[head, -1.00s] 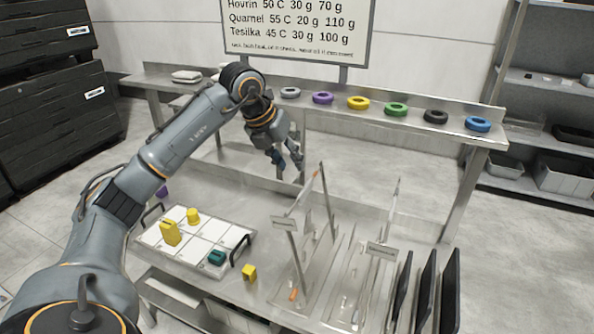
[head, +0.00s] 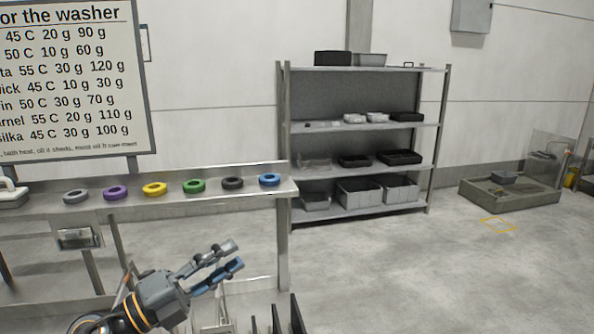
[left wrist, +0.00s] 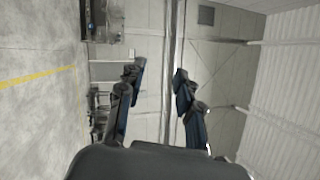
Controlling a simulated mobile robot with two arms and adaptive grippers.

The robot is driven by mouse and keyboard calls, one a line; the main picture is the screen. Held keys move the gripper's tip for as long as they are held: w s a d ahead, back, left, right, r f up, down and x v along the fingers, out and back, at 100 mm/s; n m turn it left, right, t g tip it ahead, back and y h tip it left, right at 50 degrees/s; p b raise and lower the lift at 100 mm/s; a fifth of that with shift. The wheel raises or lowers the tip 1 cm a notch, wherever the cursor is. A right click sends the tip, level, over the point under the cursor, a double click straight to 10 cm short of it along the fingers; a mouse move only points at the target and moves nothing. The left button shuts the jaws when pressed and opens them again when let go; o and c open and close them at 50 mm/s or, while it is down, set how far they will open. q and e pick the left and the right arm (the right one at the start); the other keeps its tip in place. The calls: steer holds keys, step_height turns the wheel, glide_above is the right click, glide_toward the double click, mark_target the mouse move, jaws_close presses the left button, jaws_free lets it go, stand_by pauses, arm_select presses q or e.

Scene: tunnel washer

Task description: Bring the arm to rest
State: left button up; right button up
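My left gripper (head: 232,256) is in the lower left of the head view, its fingers pointing right. It is in front of the metal bench (head: 283,240) and touches nothing that I can see. In the left wrist view its two fingers (left wrist: 160,82) stand apart with nothing between them, against a wall and floor far off. My right gripper is not in view.
Coloured rings, among them a yellow one (head: 155,189) and a blue one (head: 269,180), lie along the bench ledge. A shelf rack (head: 432,150) with bins stands behind. A low basin (head: 510,198) is at the far right.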

arm_select(q)
steer(key=s+a+f+n+t+y, duration=0.1)
steer(key=a+f+n+t+y, duration=0.8)
steer(key=n+y, duration=1.1)
steer(key=s+a+f+n+g+h, duration=0.1)
steer(key=s+a+f+n+g, duration=0.2)
steer(key=f, duration=0.4)
steer(key=s+a+f+n+g, duration=0.1)
steer(key=s+f+n+g, duration=0.25)
steer(key=f+g, duration=0.2)
steer(key=s+d+f+n+g+h, duration=0.15)
steer(key=s+f+g, duration=0.25)
steer(key=s+f, duration=0.45)
steer(key=s+d+f+g+h, duration=0.1)
steer(key=s+d+f+g, duration=0.3)
steer(key=s, duration=0.7)
step_height(320, 180, down, 30)
steer(key=s+g+b, duration=0.2)
steer(key=s+g, duration=0.1)
steer(key=s+a+f, duration=0.1)
steer(key=s+f, duration=0.7)
steer(key=s+a+f, duration=0.2)
steer(key=s+f, duration=0.6)
steer(key=shift+a+g+b, duration=0.25)
steer(key=shift+g+b, duration=0.1)
steer(key=shift+b, duration=0.1)
